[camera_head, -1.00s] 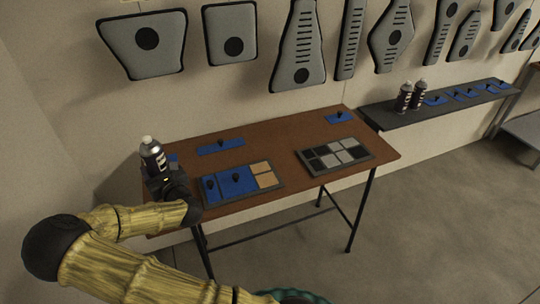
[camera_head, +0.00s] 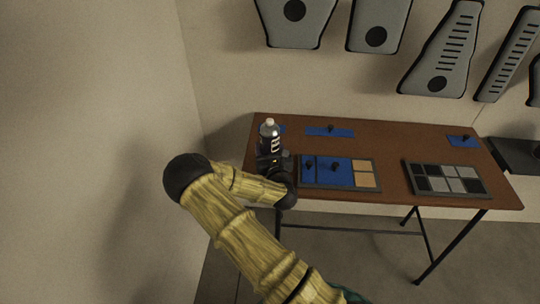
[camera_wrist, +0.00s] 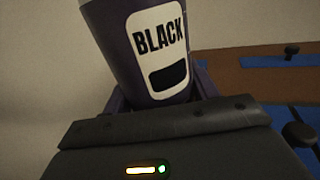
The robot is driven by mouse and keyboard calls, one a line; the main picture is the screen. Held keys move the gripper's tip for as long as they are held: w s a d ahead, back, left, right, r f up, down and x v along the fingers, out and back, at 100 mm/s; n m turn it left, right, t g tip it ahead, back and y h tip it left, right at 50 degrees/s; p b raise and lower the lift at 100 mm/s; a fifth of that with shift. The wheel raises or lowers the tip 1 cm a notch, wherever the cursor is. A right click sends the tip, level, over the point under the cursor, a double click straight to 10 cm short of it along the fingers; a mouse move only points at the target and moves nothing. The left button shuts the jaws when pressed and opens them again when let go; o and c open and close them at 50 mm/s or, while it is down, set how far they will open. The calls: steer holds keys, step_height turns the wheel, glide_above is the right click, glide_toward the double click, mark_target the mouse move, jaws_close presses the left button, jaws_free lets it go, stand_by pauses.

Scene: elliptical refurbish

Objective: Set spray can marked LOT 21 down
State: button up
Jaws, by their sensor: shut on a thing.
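A spray can (camera_head: 269,133) with a pale cap and dark body is in my gripper (camera_head: 272,158), at the left end of the brown table (camera_head: 390,135). In the wrist view the can (camera_wrist: 120,45) fills the upper middle, with a white label reading BLACK. No LOT marking can be read. My gripper (camera_wrist: 155,100) is shut on the can, which stands nearly upright. The can's base is hidden by the gripper, so I cannot tell whether it touches the table.
A tray with blue and tan compartments (camera_head: 340,186) lies right of my gripper. A tray of grey and black squares (camera_head: 445,193) lies farther right. Blue pads with dark knobs (camera_head: 330,132) (camera_head: 463,141) lie along the back. Grey panels (camera_head: 440,50) hang on the wall.

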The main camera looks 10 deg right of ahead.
steer(key=shift+f, duration=1.95)
steer(key=o, duration=1.4)
steer(key=shift+r, duration=0.2)
steer(key=s+b, duration=0.1)
steer(key=s, duration=1.1)
steer(key=shift+f, duration=0.1)
